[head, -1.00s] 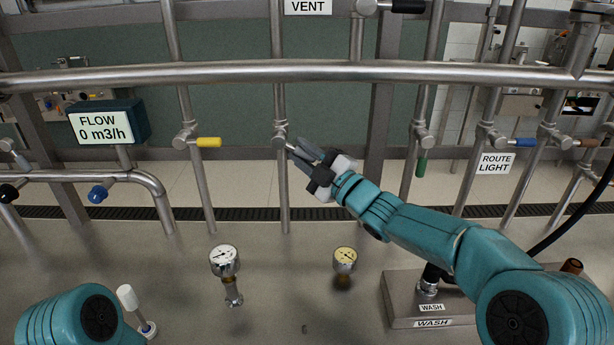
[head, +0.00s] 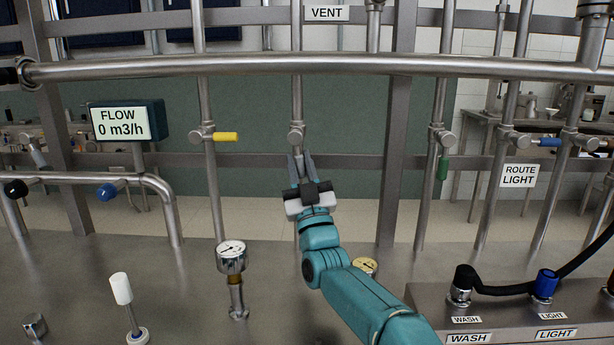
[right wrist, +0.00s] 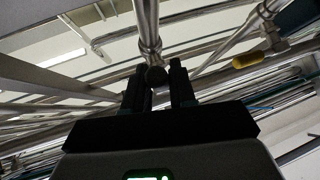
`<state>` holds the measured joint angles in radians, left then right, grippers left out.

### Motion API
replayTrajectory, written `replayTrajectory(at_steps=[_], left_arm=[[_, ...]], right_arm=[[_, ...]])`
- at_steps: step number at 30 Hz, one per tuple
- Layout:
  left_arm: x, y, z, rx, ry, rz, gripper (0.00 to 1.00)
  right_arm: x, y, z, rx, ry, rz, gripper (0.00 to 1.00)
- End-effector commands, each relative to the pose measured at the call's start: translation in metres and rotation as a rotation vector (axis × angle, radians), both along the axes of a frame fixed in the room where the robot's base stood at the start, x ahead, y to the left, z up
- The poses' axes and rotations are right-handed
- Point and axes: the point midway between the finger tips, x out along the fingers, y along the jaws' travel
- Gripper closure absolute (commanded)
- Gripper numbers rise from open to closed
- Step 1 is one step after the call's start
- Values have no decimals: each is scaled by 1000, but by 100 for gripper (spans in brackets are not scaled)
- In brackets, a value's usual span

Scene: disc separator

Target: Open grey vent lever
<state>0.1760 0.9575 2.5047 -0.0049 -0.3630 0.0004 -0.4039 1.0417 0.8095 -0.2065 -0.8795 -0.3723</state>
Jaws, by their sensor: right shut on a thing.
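The vent valve hub (head: 296,134) sits on the vertical pipe below the VENT sign (head: 327,13). My right gripper (head: 301,160) is just below the hub, its fingers pointing up at it. The grey vent lever is mostly hidden between the fingers in the head view. In the right wrist view, the dark round end of the lever (right wrist: 156,76) shows between the two black fingers of my right gripper (right wrist: 158,82). The fingers are shut on it. The lever appears to lie downward along the pipe. My left gripper is out of view.
A yellow lever (head: 226,137) on the left pipe points right. A green lever (head: 443,168) on the right pipe hangs down. A horizontal pipe (head: 260,66) crosses above. Gauges (head: 231,257) and a white-capped post (head: 121,289) stand in front. The flow display (head: 118,123) reads 0 m3/h.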

Motion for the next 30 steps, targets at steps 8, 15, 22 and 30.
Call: replayTrajectory(at_steps=[8,15,22,30], left_arm=[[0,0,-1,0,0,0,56],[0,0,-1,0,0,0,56],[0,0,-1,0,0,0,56],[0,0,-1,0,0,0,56]], right_arm=[[-2,7,3,129,-3,-2,100],[-4,8,6,173,-5,-3,100],[-4,8,6,180,-6,-3,100],[-5,7,7,180,-8,-4,54]])
